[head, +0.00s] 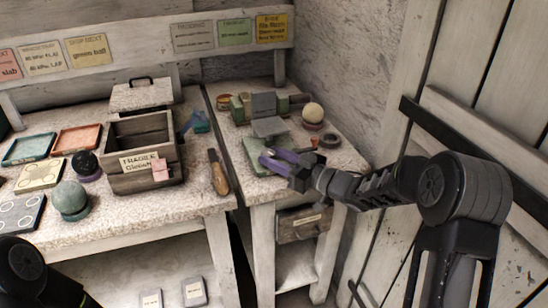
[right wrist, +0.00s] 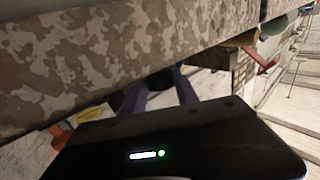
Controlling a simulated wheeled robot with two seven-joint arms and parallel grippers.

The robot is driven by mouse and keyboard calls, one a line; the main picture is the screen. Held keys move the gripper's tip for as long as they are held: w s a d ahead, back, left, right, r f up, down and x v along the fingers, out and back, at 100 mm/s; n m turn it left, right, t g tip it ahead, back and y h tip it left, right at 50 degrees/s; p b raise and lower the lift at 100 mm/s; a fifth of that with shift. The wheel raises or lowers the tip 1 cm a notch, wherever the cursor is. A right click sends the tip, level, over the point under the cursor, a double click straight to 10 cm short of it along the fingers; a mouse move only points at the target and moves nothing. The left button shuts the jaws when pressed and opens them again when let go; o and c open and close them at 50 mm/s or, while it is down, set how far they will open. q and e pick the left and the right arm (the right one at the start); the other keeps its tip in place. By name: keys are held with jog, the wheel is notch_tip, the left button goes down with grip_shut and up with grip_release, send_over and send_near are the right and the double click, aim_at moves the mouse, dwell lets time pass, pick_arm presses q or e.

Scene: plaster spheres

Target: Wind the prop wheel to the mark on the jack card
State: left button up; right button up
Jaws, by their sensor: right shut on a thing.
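My right gripper (head: 268,157) has reached in from the right over the small table, its purple fingers low above a green mat (head: 252,150). In the right wrist view its fingers (right wrist: 160,88) point away, with a dark shape between them. It is shut on what seems to be the prop wheel, which the fingers and wrist mostly hide. Just behind stands a grey stepped block (head: 270,127), possibly the jack. Cards hang on the back board, including a yellow one (head: 272,28); I cannot tell which is the jack card, and its mark is not readable. My left gripper is out of view.
A pale sphere (head: 312,113) and a dark ring (head: 330,141) are right of the block. On the left table stand a wooden crate (head: 120,134), a wooden-handled tool (head: 218,173), a grey-green sphere (head: 70,197) and trays. A plank door (head: 505,70) is close on the right.

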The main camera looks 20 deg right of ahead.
grip_shut()
